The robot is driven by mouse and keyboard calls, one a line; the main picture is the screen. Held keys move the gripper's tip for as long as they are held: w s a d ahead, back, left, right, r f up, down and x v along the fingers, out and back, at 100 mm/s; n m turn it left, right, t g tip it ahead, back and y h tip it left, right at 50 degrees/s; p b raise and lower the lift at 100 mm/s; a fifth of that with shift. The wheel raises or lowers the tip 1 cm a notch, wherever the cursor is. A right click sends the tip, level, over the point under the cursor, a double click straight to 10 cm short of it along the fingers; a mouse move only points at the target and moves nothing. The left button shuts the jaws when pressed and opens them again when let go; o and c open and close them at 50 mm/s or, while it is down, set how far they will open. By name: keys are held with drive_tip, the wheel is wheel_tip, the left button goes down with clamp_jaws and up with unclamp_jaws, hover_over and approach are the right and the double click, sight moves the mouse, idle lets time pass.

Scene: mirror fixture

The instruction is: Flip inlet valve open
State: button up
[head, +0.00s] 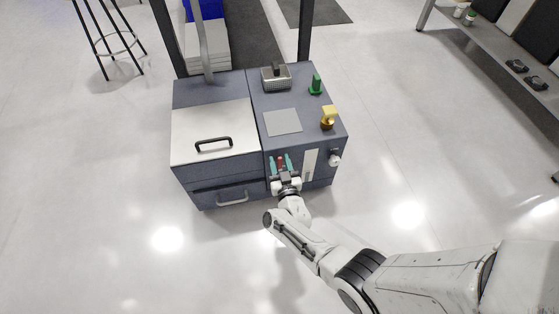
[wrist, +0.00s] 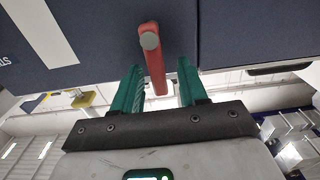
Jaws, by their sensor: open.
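The red valve lever (wrist: 155,68) sits on the dark blue-grey front panel (wrist: 110,25) of the fixture. It has a round grey pivot cap (wrist: 149,41). In the head view the red lever (head: 281,161) shows small between my fingers at the fixture's front. My gripper (head: 279,164) is open, with its green fingers on either side of the lever. In the wrist view the fingers of my gripper (wrist: 160,78) flank the lever, with a visible gap on both sides. The lever's free end lies between the fingers, near the gripper's body.
The fixture's top carries a pale lid (head: 214,128) with a black handle, a green knob (head: 315,84), a yellow part (head: 328,118) and a metal box (head: 276,77). A white knob (head: 335,160) is right of my gripper. A drawer handle (head: 232,198) is left.

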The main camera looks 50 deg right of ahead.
drive_tip(key=p+v, duration=0.3)
drive_tip(key=v, duration=0.7)
drive_tip(key=shift+p, duration=0.35)
drive_tip(key=shift+a, duration=0.1)
drive_tip(key=w+a+r+n+y, duration=0.2)
drive_tip(key=w+a+n+y, duration=0.3)
drive_tip(key=y, duration=0.3)
drive_tip(key=s+a+r+n+g+y, duration=0.2)
drive_tip(key=s+a+r+g+y, duration=0.15)
drive_tip(key=a+g+y, duration=0.2)
drive_tip(key=s+d+r+g+h, duration=0.2)
drive_tip(key=s+r+g, duration=0.25)
drive_tip(key=s, duration=0.55)
drive_tip(key=s+d+r+g+h, duration=0.2)
drive_tip(key=s+r+g, duration=0.3)
drive_tip(key=s, duration=0.6)
wheel_tip(320, 180, up, 22)
drive_tip(key=t+p, duration=0.1)
drive_tip(key=p, duration=2)
drive_tip(key=shift+d+r+m, duration=0.15)
drive_tip(key=shift+r+m, duration=0.05)
drive_tip(key=shift+m, duration=0.2)
